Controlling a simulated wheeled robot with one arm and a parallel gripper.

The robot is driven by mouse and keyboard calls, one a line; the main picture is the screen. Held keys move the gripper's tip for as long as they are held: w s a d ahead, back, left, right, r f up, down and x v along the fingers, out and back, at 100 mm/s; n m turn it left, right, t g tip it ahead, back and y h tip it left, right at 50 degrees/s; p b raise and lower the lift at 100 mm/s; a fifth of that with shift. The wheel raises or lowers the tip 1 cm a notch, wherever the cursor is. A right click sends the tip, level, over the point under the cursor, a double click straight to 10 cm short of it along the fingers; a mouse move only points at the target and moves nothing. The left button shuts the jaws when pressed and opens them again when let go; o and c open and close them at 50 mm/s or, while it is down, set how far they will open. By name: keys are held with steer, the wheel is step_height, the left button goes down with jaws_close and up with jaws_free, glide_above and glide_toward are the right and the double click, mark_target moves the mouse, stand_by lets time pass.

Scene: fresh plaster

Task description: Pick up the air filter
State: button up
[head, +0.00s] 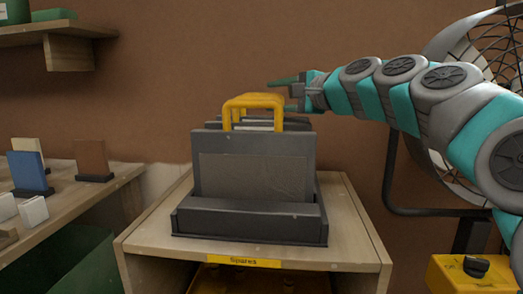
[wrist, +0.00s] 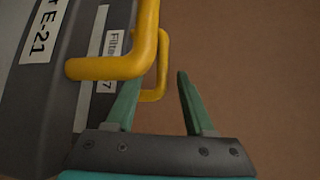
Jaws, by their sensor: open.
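Dark grey panels with yellow handles stand upright in a dark rack (head: 250,228) on a wooden cabinet. The front panel (head: 255,172) hides most of those behind. In the wrist view, one panel (wrist: 38,110) has a label ending "E-21"; another behind it has a partly hidden label (wrist: 113,48) reading "Filter". I cannot tell for certain which is the air filter. My gripper (head: 281,95) is open and empty, at the handles' right side near their tops. In the wrist view, a yellow handle (wrist: 163,70) shows between the fingers (wrist: 162,76); I see no grip on it.
A large caged fan (head: 490,45) stands behind my arm at right. The wall is close behind the rack.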

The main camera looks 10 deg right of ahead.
steer(key=x, duration=0.5)
steer(key=shift+w+a, duration=0.15)
steer(key=shift+w, duration=0.05)
jaws_close()
stand_by(0.3)
stand_by(1.0)
